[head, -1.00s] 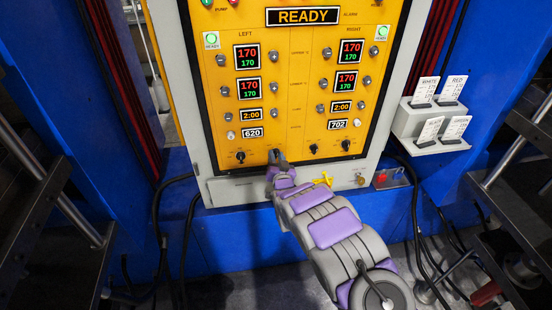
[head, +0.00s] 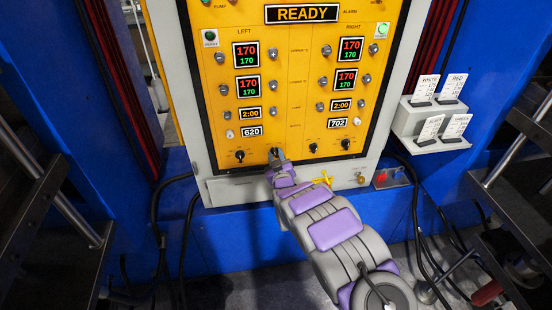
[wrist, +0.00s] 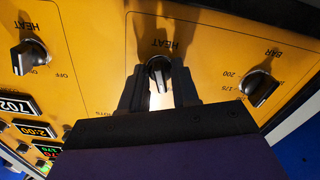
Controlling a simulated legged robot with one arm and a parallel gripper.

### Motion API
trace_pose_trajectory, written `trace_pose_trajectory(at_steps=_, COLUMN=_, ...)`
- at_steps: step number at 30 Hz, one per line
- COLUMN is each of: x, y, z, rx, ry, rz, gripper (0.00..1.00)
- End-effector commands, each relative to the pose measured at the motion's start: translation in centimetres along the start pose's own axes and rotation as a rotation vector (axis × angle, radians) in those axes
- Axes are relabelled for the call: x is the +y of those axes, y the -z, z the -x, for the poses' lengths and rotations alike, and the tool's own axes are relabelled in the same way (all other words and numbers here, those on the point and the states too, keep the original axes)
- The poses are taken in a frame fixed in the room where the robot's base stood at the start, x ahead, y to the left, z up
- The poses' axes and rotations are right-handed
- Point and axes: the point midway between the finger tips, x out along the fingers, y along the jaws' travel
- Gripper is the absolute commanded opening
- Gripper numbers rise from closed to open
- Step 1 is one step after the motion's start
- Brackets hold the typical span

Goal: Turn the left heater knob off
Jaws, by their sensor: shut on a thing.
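The left heater knob (wrist: 158,73), black with a light pointer mark, is under a HEAT label in the middle of the wrist view. My gripper (wrist: 158,88) is shut on it, with one dark finger on each side. In the head view my gripper (head: 277,158) reaches the bottom row of the yellow control panel (head: 290,118), at the second knob from the left. The fingers hide most of the knob there. The left lamp (head: 210,35) above the displays is dark, while the right lamp (head: 382,30) is lit green.
A BAR knob (wrist: 262,88) and another HEAT knob (wrist: 28,57) flank my gripper closely. A yellow handle (head: 323,180) lies just below the panel. A grey card holder (head: 430,125) stands to the right. Black cables hang below the cabinet.

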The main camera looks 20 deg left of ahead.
Motion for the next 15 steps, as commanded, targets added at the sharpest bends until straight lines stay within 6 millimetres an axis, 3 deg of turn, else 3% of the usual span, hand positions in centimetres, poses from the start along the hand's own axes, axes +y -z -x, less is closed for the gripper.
trace_pose_trajectory(at_steps=15, x=-0.15, y=0.17, z=-0.05, rx=0.003, ry=0.002, rz=0.064, gripper=0.0)
